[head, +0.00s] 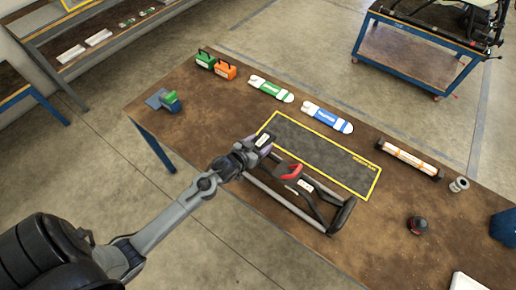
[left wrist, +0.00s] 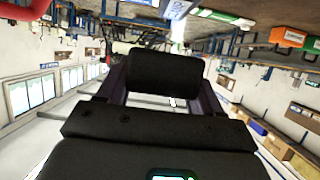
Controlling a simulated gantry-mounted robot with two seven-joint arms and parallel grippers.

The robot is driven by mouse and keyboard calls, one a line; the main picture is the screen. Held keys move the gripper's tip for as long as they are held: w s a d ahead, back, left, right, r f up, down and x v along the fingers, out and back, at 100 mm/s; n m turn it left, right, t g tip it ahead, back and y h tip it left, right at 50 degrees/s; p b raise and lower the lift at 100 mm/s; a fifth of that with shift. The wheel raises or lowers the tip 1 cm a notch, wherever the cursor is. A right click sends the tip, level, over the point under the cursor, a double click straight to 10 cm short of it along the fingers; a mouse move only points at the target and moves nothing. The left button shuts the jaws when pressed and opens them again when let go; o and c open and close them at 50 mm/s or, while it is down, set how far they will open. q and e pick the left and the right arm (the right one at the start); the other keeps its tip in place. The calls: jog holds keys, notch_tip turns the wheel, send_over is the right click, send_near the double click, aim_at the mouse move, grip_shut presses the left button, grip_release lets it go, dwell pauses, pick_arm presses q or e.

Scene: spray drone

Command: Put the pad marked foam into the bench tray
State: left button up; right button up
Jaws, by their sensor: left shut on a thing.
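My left gripper (head: 258,146) is shut on a dark pad, beside the yellow-edged bench tray's left end. A small white label (head: 264,139) shows at the grip, too small to read. In the left wrist view the black pad (left wrist: 165,72) sits between the purplish fingers of my left gripper (left wrist: 166,85). The bench tray looks like a dark, flat rectangle with a yellow border (head: 372,184) and small yellow lettering. It looks empty. My right gripper is not in view.
A grey rail frame (head: 282,207) with a black padded end (head: 343,214) and red-handled part (head: 292,173) lies in front of the tray. Green (head: 271,89) and blue (head: 327,118) packs and a white-orange tube (head: 409,160) line the back.

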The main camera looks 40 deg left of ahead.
pick_arm(q)
jog(key=shift+a+f, duration=0.3)
jog(key=shift+f+p, duration=0.45)
jog(key=shift+f, duration=1.2)
jog(key=shift+f, duration=0.15)
jog(key=o, duration=1)
jog(key=shift+f, duration=0.1)
jog(key=shift+b, duration=0.5)
jog(key=s+d+r+g, duration=0.2)
jog(key=s+d, duration=0.2)
jog(key=s, duration=0.4)
jog(key=s+d+r+m+g, duration=0.1)
jog(key=s+d+r+g, duration=0.2)
jog(key=s, duration=0.6)
jog(key=shift+s+d+h, duration=0.15)
jog(key=shift+d+h, duration=0.15)
jog(key=shift+d, duration=0.35)
jog(key=shift+o, duration=0.2)
jog(key=s+d+r+m+g, duration=0.1)
jog(key=s+d+r+g, duration=0.2)
jog(key=s, duration=0.6)
jog(key=shift+d+m+g, duration=0.3)
jog(key=shift+d+g, duration=0.15)
jog(key=shift+g, duration=0.45)
